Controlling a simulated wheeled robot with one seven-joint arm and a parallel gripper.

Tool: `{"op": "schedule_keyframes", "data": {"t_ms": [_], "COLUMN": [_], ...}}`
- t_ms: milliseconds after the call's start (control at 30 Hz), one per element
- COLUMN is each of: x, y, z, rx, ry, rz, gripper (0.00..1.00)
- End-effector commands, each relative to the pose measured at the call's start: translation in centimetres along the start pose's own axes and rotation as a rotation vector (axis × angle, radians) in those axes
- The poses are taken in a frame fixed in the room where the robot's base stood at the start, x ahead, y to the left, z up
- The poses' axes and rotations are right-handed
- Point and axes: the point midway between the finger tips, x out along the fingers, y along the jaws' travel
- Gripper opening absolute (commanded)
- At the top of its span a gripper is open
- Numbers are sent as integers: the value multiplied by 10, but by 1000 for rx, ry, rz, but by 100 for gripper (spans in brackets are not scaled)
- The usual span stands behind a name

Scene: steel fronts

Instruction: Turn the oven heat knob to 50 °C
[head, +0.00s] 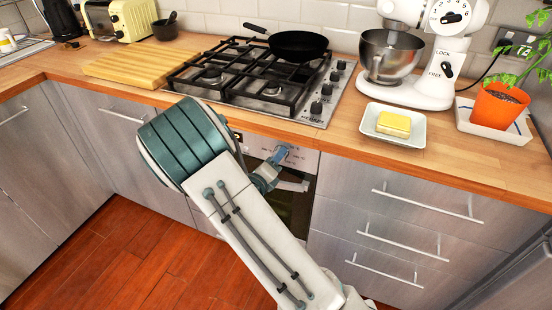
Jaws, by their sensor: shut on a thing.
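The oven (301,160) is built in under the counter below the hob, with a light control panel along its top. My arm covers the left part of the panel and much of the oven door. My gripper (281,153) is at the right part of the panel, its tip against the front. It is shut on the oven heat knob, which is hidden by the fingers. The knob's pointer and the temperature marks cannot be read from here. The oven door handle (293,186) shows just below the gripper.
A gas hob (335,88) with a black pan (298,45) is above the oven. Steel drawers (345,215) with bar handles stand to the right. A butter dish (417,136), stand mixer (432,92) and potted plant (497,106) are on the counter. Wooden floor (110,255) is free at left.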

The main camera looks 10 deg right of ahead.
Motion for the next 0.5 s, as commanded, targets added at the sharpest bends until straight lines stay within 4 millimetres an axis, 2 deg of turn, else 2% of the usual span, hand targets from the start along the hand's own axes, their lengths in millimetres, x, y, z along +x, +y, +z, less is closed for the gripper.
{"op": "schedule_keyframes", "data": {"t_ms": [267,500], "x": [0,0], "y": [0,-1], "z": [0,-1], "rx": [68,236], "ry": [3,12], "rz": [5,16], "gripper": [15,15]}}
